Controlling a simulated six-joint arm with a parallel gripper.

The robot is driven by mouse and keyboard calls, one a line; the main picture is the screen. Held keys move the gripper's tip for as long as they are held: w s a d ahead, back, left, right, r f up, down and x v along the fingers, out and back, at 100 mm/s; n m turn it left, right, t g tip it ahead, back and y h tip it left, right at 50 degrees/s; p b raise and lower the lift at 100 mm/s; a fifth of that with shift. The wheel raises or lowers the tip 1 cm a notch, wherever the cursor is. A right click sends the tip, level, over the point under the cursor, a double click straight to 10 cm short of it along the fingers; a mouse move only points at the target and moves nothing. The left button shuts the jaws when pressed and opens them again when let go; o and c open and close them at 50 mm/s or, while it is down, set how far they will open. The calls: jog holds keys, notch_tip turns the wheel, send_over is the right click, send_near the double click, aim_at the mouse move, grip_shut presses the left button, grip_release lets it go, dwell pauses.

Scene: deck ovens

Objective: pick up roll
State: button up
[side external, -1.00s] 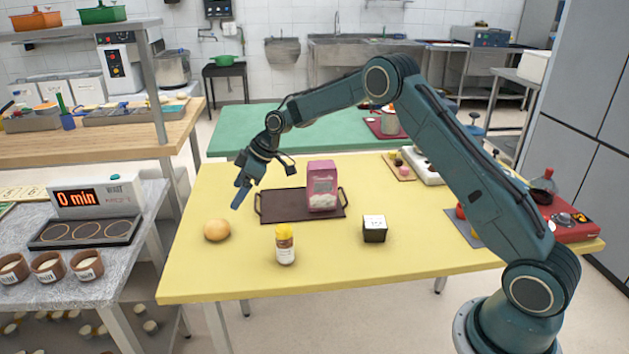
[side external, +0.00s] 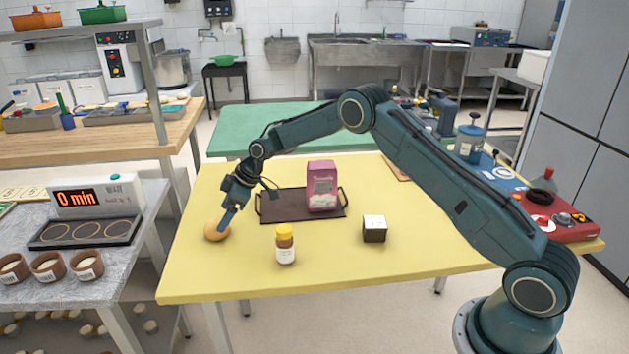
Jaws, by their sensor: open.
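The roll (side external: 214,232) is a round, golden-brown bun on the left part of the yellow table (side external: 330,268). My gripper (side external: 226,220) points down at the roll, with a blue finger overlapping its right side in the picture. The jaws are open. I cannot tell whether the finger touches the roll, and part of the roll is hidden behind it.
A dark tray (side external: 275,213) holding a pink package (side external: 322,186) lies right of my gripper. A yellow-capped bottle (side external: 285,245) and a small black-and-white box (side external: 374,229) stand nearer the front. The table's front middle is clear.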

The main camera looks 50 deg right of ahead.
jog(key=shift+x, duration=2.3)
jog(key=shift+r, duration=0.1)
jog(key=c, duration=1)
